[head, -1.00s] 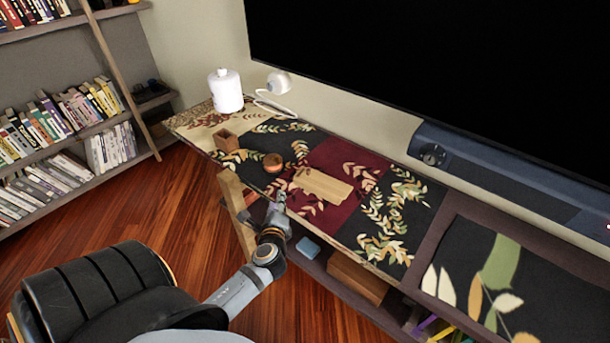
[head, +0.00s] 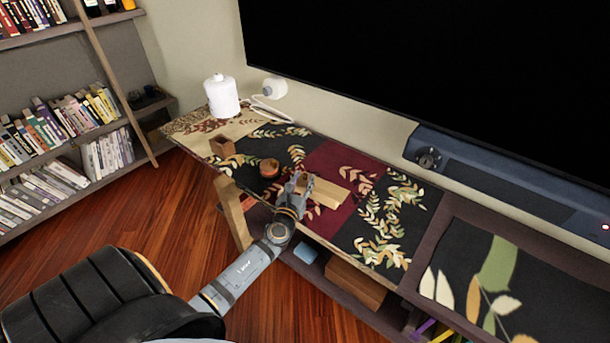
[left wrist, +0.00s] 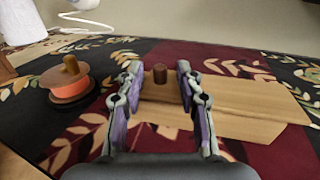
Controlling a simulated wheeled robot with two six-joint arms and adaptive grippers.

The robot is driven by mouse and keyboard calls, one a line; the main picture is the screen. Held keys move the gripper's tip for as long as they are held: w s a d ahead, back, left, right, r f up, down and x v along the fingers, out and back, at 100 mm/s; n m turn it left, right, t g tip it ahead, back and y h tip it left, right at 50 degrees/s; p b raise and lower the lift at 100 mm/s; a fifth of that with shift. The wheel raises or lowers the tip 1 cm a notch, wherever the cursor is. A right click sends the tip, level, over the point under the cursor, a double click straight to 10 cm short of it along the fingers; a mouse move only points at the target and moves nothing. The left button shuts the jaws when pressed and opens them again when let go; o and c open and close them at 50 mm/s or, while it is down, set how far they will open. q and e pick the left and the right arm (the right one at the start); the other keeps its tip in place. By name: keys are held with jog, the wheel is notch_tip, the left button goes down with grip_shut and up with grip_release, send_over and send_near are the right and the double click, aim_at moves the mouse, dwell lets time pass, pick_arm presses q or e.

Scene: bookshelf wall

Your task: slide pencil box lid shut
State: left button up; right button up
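The pale wooden pencil box (head: 331,192) lies on the patterned table runner, partly hidden by my left gripper in the head view. In the left wrist view, its flat wooden lid (left wrist: 235,98) carries a small brown knob (left wrist: 160,74) near its left end. Another strip of pale wood shows along the lid's near side. My left gripper (left wrist: 159,70) is open, with one finger on each side of the knob; I cannot tell whether they touch it. It also shows over the box's left end in the head view (head: 303,181). My right gripper is not in view.
A round orange and dark object with a wooden peg (left wrist: 70,84) stands left of the gripper. A small wooden holder (head: 222,146) and a white canister (head: 222,96) stand farther left. The runner right of the box is clear. A large screen hangs behind.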

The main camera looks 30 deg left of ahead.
pick_arm(q)
jog(key=shift+x, duration=1.25)
jog(key=shift+c, duration=0.3)
grip_shut()
